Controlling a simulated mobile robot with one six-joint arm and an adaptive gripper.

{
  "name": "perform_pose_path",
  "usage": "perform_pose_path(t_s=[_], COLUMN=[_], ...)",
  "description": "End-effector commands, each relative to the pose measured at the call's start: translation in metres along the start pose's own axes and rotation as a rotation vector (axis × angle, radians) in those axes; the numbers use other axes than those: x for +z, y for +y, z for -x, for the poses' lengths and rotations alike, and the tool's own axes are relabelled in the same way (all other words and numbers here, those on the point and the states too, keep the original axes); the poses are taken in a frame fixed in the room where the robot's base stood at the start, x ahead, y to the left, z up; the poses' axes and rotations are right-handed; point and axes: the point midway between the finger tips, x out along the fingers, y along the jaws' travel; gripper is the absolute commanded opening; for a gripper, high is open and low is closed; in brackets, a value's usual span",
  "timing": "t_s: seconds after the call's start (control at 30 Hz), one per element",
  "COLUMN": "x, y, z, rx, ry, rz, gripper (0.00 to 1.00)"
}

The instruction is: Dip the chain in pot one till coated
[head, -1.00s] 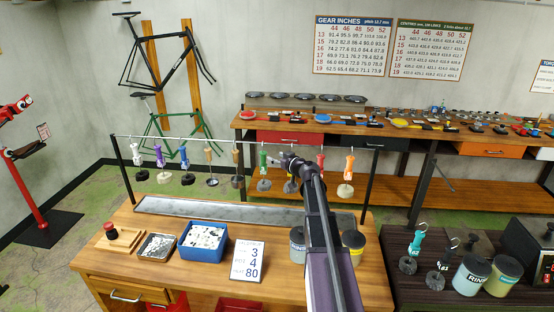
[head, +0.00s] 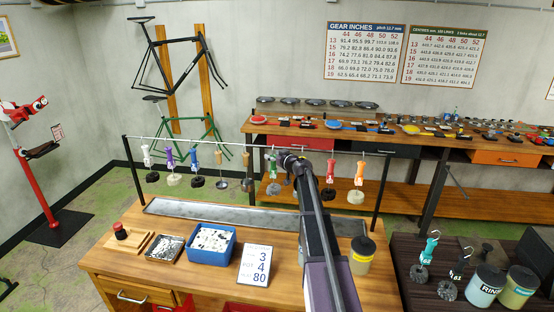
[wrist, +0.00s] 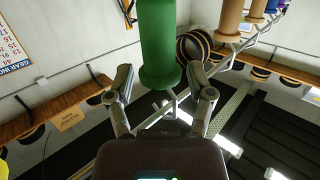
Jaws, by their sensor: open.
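Several chains hang in coils under coloured handles from a rail (head: 230,144) over the bench. The green handle (head: 273,168) has a dark coil (head: 274,189) below it. My gripper (head: 286,160) is at the rail, beside the green handle. In the wrist view the green handle (wrist: 157,45) stands large in front of the open fingers (wrist: 165,88), with its tip and a thin metal hook near the gap. I cannot tell whether it touches them. Which pot is pot one cannot be read.
A long metal tray (head: 220,212) lies under the rail. A blue bin (head: 207,245), a small tray (head: 165,249) and a number card (head: 255,264) stand in front. Neighbouring handles, such as red (head: 331,172), hang close by. A rinse pot (head: 487,286) is on the right-hand table.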

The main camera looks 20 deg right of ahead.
Motion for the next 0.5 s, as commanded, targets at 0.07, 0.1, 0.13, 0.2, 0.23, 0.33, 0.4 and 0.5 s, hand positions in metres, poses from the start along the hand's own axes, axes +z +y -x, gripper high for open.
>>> perform_pose_path(t_s=[0.07, 0.1, 0.13, 0.2, 0.23, 0.33, 0.4, 0.5], x=[0.012, 0.016, 0.018, 0.023, 0.024, 0.029, 0.030, 0.032], y=[0.000, 0.000, 0.000, -0.001, -0.001, -0.001, -0.001, -0.001], z=[-0.002, -0.003, -0.003, -0.004, -0.004, -0.005, -0.005, -0.005], rx=[0.000, 0.000, -0.001, -0.001, -0.001, -0.001, -0.001, -0.001], ry=[0.000, 0.000, 0.000, 0.001, 0.001, 0.001, 0.001, 0.001], rz=[0.000, 0.000, 0.000, 0.000, 0.000, 0.000, 0.000, 0.000], gripper=[0.69, 0.69, 0.69, 0.69, 0.69, 0.69, 0.69, 0.69])
